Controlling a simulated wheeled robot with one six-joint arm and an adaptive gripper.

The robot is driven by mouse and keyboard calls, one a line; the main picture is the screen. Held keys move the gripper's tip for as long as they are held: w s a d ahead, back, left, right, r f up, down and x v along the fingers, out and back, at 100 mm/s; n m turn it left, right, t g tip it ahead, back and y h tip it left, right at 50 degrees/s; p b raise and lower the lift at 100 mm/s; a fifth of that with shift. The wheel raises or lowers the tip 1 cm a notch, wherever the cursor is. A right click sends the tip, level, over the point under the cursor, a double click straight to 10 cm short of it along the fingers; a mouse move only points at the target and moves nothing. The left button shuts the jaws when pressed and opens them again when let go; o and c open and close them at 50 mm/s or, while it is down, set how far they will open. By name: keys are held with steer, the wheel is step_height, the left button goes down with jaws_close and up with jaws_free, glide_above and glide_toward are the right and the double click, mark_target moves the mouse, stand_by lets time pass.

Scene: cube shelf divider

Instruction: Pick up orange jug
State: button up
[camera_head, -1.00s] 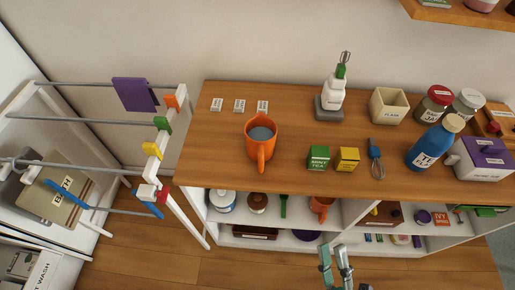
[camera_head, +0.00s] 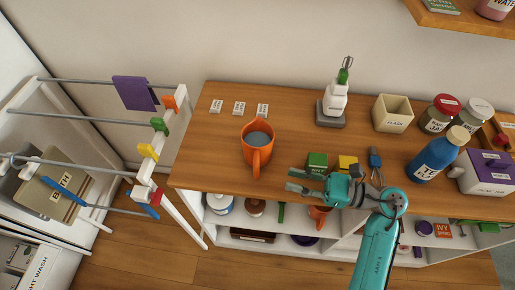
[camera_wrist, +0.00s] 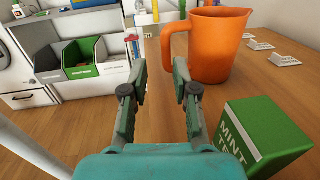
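The orange jug (camera_head: 257,153) stands upright on the wooden counter, left of centre in the head view, with its handle toward the counter's front edge. In the wrist view the jug (camera_wrist: 213,48) is ahead and to the right, its handle on its left side. My gripper (camera_head: 292,180) is open and empty, to the right of the jug and apart from it, near the front edge. In the wrist view my gripper's fingers (camera_wrist: 157,75) are spread with nothing between them.
A green mint tea box (camera_wrist: 260,135) stands close to the right of my gripper. A yellow box (camera_head: 347,163) and a whisk (camera_head: 376,165) lie near my arm. A drying rack (camera_head: 150,150) stands at left.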

mark_target(256, 169)
steer(key=shift+w+d, duration=0.1)
steer(key=shift+w, duration=0.2)
steer(key=shift+w+a+f+n, duration=0.1)
steer(key=shift+a+n, duration=0.2)
steer(key=shift+w+a+f, duration=0.1)
steer(key=shift+w+a, duration=0.2)
steer(key=shift+a, duration=1.35)
steer(key=shift+w+a+r, duration=0.1)
steer(key=shift+w+a, duration=0.15)
steer(key=shift+a, duration=1.4)
steer(key=shift+w+a+f, duration=0.1)
steer(key=shift+w+a, duration=0.2)
steer(key=shift+a, duration=1.35)
jaws_close()
